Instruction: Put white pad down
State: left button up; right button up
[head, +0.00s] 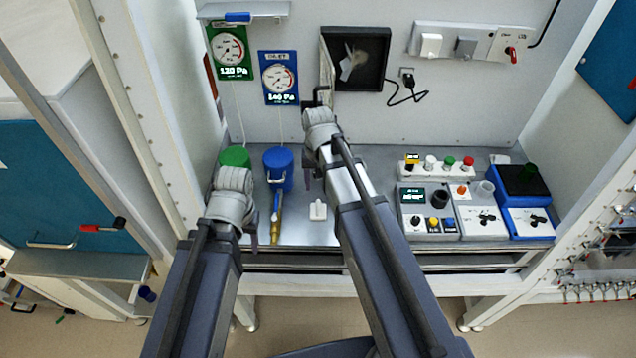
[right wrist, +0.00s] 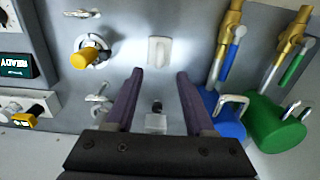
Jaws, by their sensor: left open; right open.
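A small white pad-like piece (head: 318,210) with a raised part lies on the grey bench, left of my right forearm. It also shows in the right wrist view (right wrist: 159,51), just beyond my fingertips and apart from them. My right gripper (right wrist: 160,75) is open, with nothing held between its purple fingers. In the head view, my right gripper (head: 308,168) is over the back of the bench, partly hidden by its wrist. My left gripper (head: 250,235) is open over the bench's front left, mostly hidden by its wrist.
A blue canister (head: 279,168) and a green one (head: 235,157) stand at the back left, with a brass valve (head: 276,215) in front. A pale block (right wrist: 156,122) with a dark top stands between my right fingers' bases. Control boxes (head: 428,222) fill the bench's right.

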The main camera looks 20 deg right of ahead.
jog(key=s+a+r+n+h, duration=0.1)
jog(key=s+a+n, duration=0.6)
jog(key=s+a, duration=0.3)
jog(key=s, duration=0.3)
jog(key=shift+s+a+r, duration=0.15)
jog(key=shift+s+r, duration=0.05)
jog(key=shift+s, duration=0.2)
